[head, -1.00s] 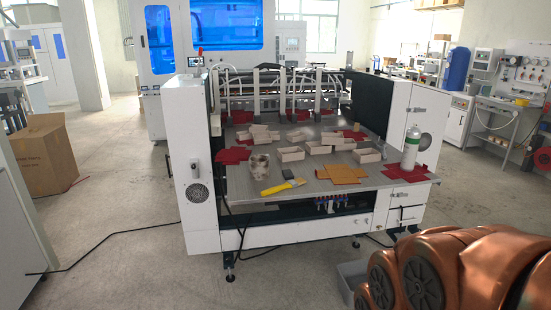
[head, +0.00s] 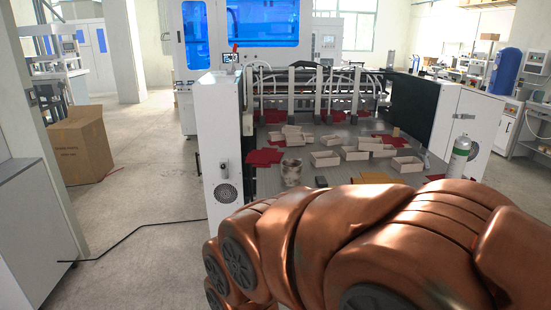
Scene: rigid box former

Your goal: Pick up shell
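The machine's grey table (head: 340,172) holds what could be the shell in more than one form. A mottled grey-beige, rounded object (head: 291,172) stands near its front left; I cannot tell for sure what it is. Several small pale open box bodies (head: 407,164) are scattered over the middle and right. Flat red pieces (head: 264,156) lie at the left, back and right. An orange-yellow flat piece (head: 371,178) shows partly at the front. My copper-coloured arm covers the front edge and front right of the table. My gripper is not in view.
A white cylinder bottle (head: 458,158) stands at the table's right. White machine housings flank the table on the left (head: 222,140) and right (head: 470,115). Upright metal bars (head: 318,95) stand at the back. A cardboard box (head: 78,145) sits on the floor at left, with open floor between.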

